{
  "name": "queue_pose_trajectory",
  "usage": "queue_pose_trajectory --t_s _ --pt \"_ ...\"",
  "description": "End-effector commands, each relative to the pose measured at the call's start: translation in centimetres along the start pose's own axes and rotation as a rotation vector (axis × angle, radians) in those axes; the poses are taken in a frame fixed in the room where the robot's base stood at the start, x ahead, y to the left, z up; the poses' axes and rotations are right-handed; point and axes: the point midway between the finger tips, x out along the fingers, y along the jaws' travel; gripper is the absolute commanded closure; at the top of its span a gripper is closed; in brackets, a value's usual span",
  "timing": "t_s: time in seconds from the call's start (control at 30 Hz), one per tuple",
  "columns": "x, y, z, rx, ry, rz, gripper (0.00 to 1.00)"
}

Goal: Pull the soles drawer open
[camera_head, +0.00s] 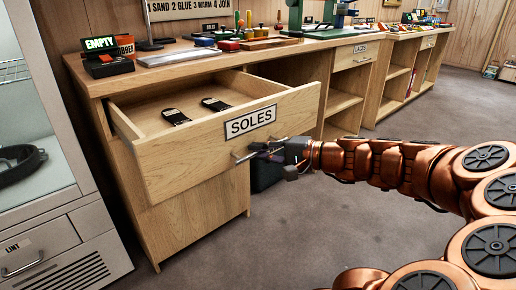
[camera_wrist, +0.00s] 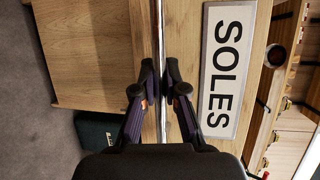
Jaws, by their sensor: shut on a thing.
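The soles drawer (camera_head: 215,137) is a pale wooden drawer standing well out from the bench. Its front carries a white label reading SOLES (camera_head: 250,122), which also shows in the wrist view (camera_wrist: 226,68). Two dark soles (camera_head: 195,110) lie inside on the drawer floor. A thin metal bar handle (camera_head: 241,157) runs along the lower part of the front. My gripper (camera_head: 268,150) is at this handle, and in the wrist view its two fingers (camera_wrist: 161,82) close on either side of the bar. The arm reaches in from the right.
The wooden bench (camera_head: 190,58) carries tools, a mat and a small display reading EMPTY (camera_head: 100,44). A grey cabinet (camera_head: 60,150) with a glass front stands close on the left. Open shelves (camera_head: 345,95) lie to the right. The floor (camera_head: 270,230) before the drawer is clear.

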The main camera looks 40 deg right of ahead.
Motion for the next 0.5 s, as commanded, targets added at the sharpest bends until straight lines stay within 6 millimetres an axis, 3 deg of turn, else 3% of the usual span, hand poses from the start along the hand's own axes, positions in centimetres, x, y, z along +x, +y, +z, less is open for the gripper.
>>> queue_pose_trajectory --t_s 0.4,0.43,0.5 --pt "-0.20 0.06 -0.03 0.000 0.003 0.001 1.00" --pt "-0.21 0.05 -0.04 0.000 0.003 0.001 0.87" --pt "-0.24 0.05 -0.05 0.000 0.003 0.001 0.80"
